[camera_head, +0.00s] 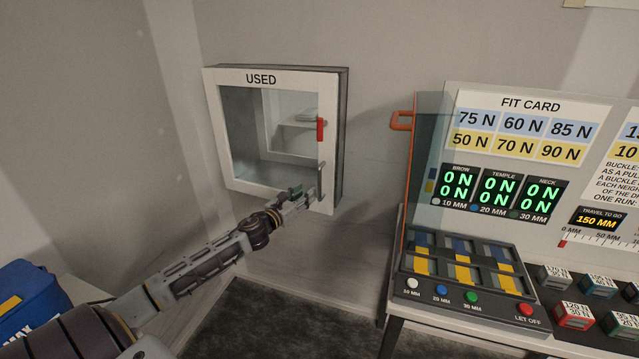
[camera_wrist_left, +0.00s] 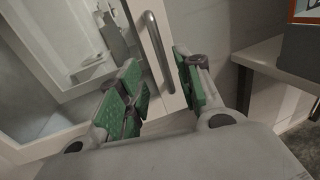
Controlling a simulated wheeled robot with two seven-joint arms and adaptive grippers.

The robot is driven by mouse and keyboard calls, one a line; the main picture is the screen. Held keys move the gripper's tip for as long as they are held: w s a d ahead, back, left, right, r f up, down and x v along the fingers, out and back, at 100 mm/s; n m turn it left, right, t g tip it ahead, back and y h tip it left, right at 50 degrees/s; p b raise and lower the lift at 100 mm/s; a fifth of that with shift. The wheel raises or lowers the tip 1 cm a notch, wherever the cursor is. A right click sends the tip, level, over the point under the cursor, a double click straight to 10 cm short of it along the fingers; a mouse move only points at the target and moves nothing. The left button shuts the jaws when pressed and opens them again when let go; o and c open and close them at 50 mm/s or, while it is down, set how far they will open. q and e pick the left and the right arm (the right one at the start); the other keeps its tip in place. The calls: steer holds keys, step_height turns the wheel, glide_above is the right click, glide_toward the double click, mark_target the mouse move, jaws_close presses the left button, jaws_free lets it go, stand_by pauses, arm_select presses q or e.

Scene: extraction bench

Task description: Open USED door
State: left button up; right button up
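The USED cabinet (camera_head: 261,78) hangs on the wall, a white box with a glass-paned door that looks shut. A red latch (camera_head: 320,129) sits on the door's right edge, and a metal bar handle (camera_head: 322,180) is below it. My left gripper (camera_head: 303,195) is at the door's lower right, by the handle. In the left wrist view the green-padded left gripper (camera_wrist_left: 158,90) is open, with the bar handle (camera_wrist_left: 157,50) showing between its fingers and apart from both pads. Whether the bar is deep between the pads is hard to tell. My right gripper is not in view.
A bench with a FIT CARD panel (camera_head: 530,104), displays and colored blocks stands at the right; an orange handle (camera_head: 402,121) sticks out on its left side. A blue box (camera_head: 28,300) is at lower left. Floor between is clear.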

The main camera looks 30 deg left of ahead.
arm_select(q)
steer(key=shift+w, duration=1.15)
steer(key=p, duration=0.1)
glide_above(320, 199)
steer(key=shift+w+a, duration=0.25)
steer(key=shift+w, duration=0.05)
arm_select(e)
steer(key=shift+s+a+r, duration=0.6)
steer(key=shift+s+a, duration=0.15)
arm_select(q)
jaws_close()
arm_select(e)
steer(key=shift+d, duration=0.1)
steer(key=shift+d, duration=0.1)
